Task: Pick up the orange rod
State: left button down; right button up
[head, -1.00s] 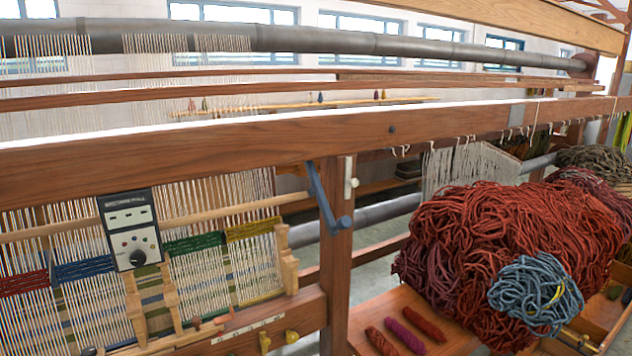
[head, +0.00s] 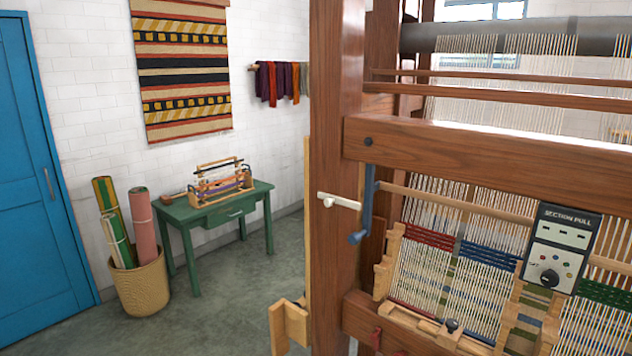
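I do not see a thing I can clearly name as the orange rod in the head view. A pale wooden rod (head: 455,202) runs across the upper part of the warp on the large loom (head: 500,165), but it looks tan rather than orange. A small table loom (head: 219,184) with coloured bands stands on a green table (head: 215,212); its thin bars are too small to tell apart. Neither of my grippers is in view.
A wicker basket (head: 141,287) with rolled rugs stands by the blue door (head: 38,165). A control box (head: 556,248) sits on the loom front. Skeins (head: 283,82) hang on a wall rail. Grey floor (head: 215,300) lies open between the table and the loom.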

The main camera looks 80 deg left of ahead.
aim_at(223, 180)
jog(key=j+u, duration=0.65)
jog(key=u, duration=0.25)
jog(key=i+j+u, duration=0.1)
jog(key=j+u, duration=0.2)
jog(key=u, duration=0.15)
jog(key=i+j+u, duration=0.15)
jog(key=j+u, duration=0.25)
jog(key=i+j+u, duration=0.15)
jog(key=u, duration=0.3)
jog(key=i+j+u, duration=0.2)
jog(key=u, duration=0.25)
jog(key=i+j+u, duration=0.2)
jog(key=u, duration=0.25)
jog(key=i+j+u, duration=0.1)
jog(key=u, duration=0.35)
jog(key=i+j+u, duration=0.1)
jog(key=i, duration=0.6)
jog(key=i+j, duration=0.15)
jog(key=i, duration=0.6)
jog(key=j+u, duration=0.05)
